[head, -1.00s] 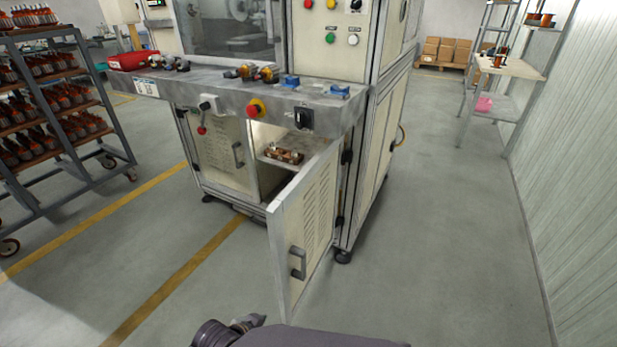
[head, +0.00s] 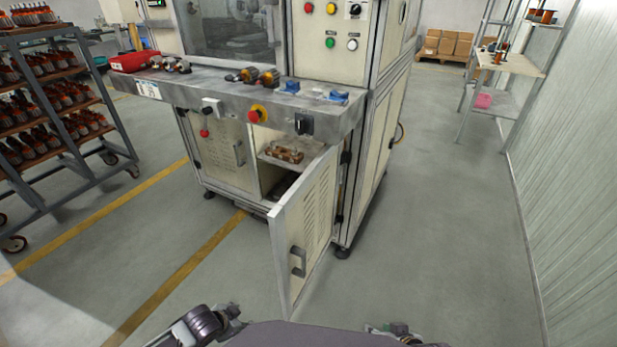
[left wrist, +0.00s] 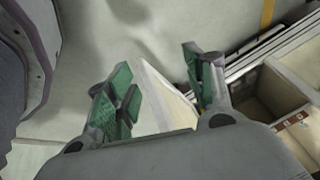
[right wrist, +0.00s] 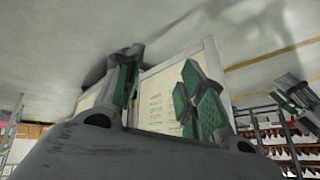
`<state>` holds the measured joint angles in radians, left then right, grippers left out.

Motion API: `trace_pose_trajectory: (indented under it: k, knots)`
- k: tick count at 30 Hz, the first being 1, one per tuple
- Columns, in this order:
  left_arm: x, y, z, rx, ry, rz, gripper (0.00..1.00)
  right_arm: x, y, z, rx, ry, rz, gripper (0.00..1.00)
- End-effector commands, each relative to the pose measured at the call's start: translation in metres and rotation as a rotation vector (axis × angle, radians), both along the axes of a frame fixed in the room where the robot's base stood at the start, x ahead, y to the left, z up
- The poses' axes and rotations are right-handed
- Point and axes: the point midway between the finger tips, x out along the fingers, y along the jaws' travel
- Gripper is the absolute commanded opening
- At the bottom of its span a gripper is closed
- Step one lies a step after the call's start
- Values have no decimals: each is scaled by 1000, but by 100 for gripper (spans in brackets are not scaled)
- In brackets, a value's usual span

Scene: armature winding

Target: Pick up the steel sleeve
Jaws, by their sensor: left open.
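I cannot make out a steel sleeve for certain in any view. In the head view, a brown holder (head: 285,154) with small pale pieces sits on a shelf inside the open cabinet; the pieces are too small to identify. Part of a reddish-brown thing in the cabinet shows at the right edge of the left wrist view (left wrist: 297,121). My left gripper (left wrist: 160,85) is open and empty, outside the cabinet; in the head view it is at the bottom, left of the door. My right gripper (right wrist: 160,85) is open and empty, low at the bottom right of the head view.
The cabinet door (head: 304,225) stands swung open towards me, with a dark handle. The machine's ledge (head: 225,98) overhangs the cabinet opening. A rack of parts (head: 60,100) stands at left. A shelf unit (head: 505,75) stands at right. The floor around is clear.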

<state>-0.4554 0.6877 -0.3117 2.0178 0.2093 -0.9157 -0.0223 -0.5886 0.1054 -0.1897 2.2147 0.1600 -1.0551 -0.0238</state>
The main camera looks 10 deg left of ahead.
Motion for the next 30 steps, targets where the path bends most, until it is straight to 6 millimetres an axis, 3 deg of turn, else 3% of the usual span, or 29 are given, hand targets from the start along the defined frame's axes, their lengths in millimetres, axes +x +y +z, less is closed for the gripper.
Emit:
trace_pose_trajectory:
  k: [6, 13, 30]
  knots:
    - [12, 36, -9, 33, -46, -40, 53, -2, -4, 1, -21, 26, 2, 40]
    - [23, 65, -17, 24, -108, -68, 53, -5, -8, -3, -44, 55, 4, 40]
    - [38, 104, -25, -92, -274, -106, 53, -21, -17, -21, -94, 137, 10, 40]
